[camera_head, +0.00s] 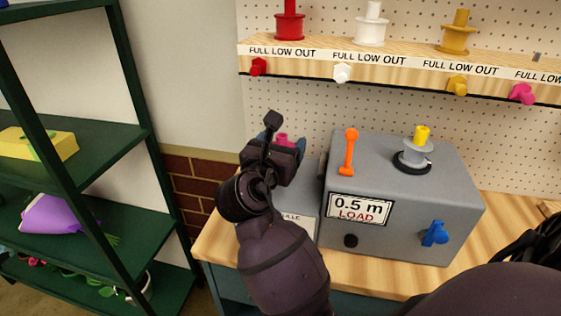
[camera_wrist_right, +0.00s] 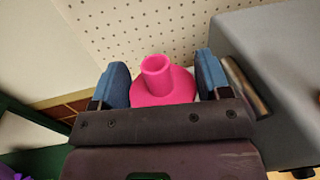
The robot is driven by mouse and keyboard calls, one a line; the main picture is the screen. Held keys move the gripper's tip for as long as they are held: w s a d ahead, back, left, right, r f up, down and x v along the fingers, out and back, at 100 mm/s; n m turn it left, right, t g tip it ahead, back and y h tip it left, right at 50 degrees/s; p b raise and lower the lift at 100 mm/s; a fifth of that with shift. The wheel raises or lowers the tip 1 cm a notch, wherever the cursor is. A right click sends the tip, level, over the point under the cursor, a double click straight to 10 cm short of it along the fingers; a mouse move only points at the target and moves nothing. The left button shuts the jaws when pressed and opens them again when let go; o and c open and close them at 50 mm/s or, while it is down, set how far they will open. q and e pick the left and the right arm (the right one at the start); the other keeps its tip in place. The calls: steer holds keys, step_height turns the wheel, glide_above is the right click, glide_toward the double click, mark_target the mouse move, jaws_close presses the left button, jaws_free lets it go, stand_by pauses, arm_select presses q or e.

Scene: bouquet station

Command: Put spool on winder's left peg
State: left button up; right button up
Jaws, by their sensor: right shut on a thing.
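The grey winder (camera_head: 400,195) stands on the wooden bench with a "0.5 m LOAD" label on its front. My right gripper (camera_head: 275,143) is at the winder's left side, above a smaller grey box. It is shut on a pink spool (camera_head: 284,139), which the arm mostly hides in the head view. In the right wrist view the spool (camera_wrist_right: 157,80) sits between the two blue fingers, its tube facing the camera. A metal cylinder (camera_wrist_right: 245,88), apparently the left peg, sticks out of the winder's side (camera_wrist_right: 285,75) close beside the right-hand finger. My left gripper is not in view.
The winder's top carries an orange lever (camera_head: 349,152) and a grey holder with a yellow tip (camera_head: 421,136). A blue knob (camera_head: 435,233) is on its front. A shelf (camera_head: 400,68) with several spools hangs behind. A green rack (camera_head: 110,145) stands left.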

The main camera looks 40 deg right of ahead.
step_height(320, 180, down, 4)
steer(key=shift+r+b, duration=0.1)
steer(key=shift+b, duration=0.45)
